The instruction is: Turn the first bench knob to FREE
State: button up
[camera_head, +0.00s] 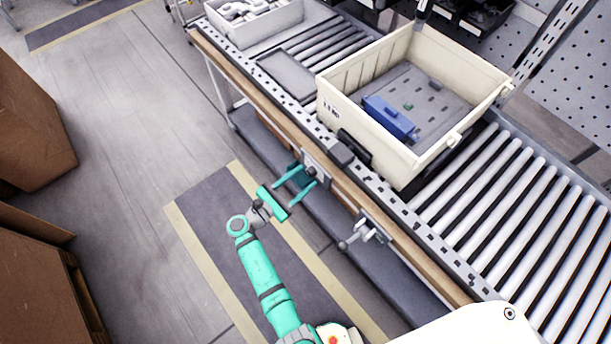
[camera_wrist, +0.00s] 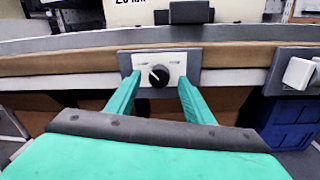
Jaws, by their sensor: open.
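The bench knob (camera_wrist: 158,76) is a round black dial with a white pointer mark, on a white plate (camera_wrist: 176,60) fixed to a grey panel on the bench edge. Its pointer leans up and to the left; the small labels beside it are too small to read. My gripper (camera_wrist: 160,90) is open, with one teal finger to each side of the knob in the wrist view. I cannot tell how far the fingertips are from the plate. In the head view my gripper (camera_head: 305,180) is at the bench's front edge, and the knob is not clearly visible there.
A cream crate (camera_head: 345,105) with a blue item (camera_head: 390,118) in it stands on the roller conveyor (camera_head: 530,200). A second bench fitting with a lever (camera_head: 362,235) is to the right along the edge. Cardboard boxes (camera_head: 35,130) stand at the left. The floor between is clear.

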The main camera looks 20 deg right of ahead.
jog(key=shift+x, duration=1)
jog(key=c, duration=1)
jog(key=shift+c, duration=0.2)
